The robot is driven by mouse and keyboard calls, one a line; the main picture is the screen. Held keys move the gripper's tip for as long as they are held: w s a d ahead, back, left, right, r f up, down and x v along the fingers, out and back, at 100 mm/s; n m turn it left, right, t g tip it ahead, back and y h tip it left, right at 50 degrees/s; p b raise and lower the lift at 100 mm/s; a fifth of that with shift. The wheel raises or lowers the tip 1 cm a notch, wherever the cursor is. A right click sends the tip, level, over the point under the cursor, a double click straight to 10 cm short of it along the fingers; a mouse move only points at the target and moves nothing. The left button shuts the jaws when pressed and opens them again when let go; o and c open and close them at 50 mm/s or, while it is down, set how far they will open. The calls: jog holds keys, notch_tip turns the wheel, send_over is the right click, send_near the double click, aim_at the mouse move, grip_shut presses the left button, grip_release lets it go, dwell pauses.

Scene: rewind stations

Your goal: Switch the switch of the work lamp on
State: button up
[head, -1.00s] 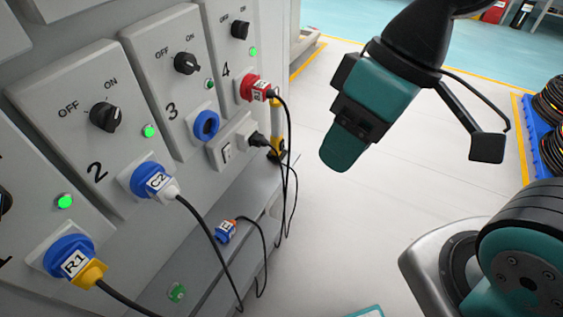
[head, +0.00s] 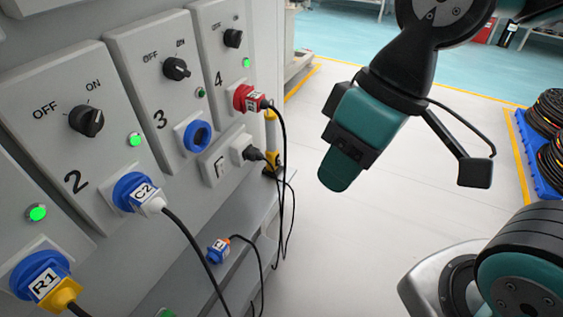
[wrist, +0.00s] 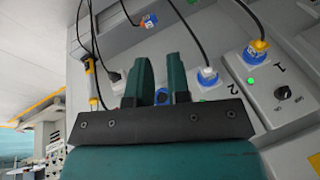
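A yellow-and-black upright item (head: 272,150), possibly the work lamp, stands at the right end of the panel wall; it also shows in the wrist view (wrist: 91,82). A small white rocker switch (head: 219,167) sits beside a black plug (head: 252,153) in a socket box under stations 3 and 4. I cannot tell the rocker's position, or whether it belongs to the lamp. My gripper (head: 338,180) hangs in free space right of the wall, touching nothing. In the wrist view (wrist: 160,70) its two fingers are apart with nothing between them.
Station knobs for 2 (head: 87,120), 3 (head: 176,68) and 4 (head: 233,38) line the wall. Plugs R1 (head: 43,284), C2 (head: 137,191) and a red one (head: 250,100) trail black cables. A loose blue-orange plug (head: 218,250) lies on the ledge. Blue crate (head: 535,160) at right; floor between is clear.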

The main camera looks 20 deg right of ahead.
aim_at(279, 161)
jog(key=w+f+m, duration=0.1)
jog(key=w, duration=0.2)
jog(key=w+f+m+y+b, duration=0.1)
jog(key=w+f, duration=0.1)
jog(key=w, duration=0.2)
jog(key=w+f+m, duration=0.1)
jog(key=w, duration=0.2)
jog(key=shift+w+f+m+t, duration=0.25)
jog(key=shift+f+m+t, duration=0.1)
jog(key=shift+m+t, duration=0.05)
grip_shut()
jog(key=w+d+f+m+t+b, duration=0.1)
jog(key=w+d+f+m, duration=0.3)
jog(key=w+f, duration=0.2)
jog(key=w+d+f+m+t+b, duration=0.1)
jog(key=w+d+f+m+t, duration=0.1)
jog(key=w+d+f+m, duration=0.2)
jog(key=w+d+f+m+t+y+b, duration=0.1)
jog(key=w+d+f+m, duration=0.3)
jog(key=w+f, duration=0.6)
notch_tip(279, 161, down, 5)
jog(key=shift+d+t, duration=0.7)
jog(key=shift+d, duration=0.3)
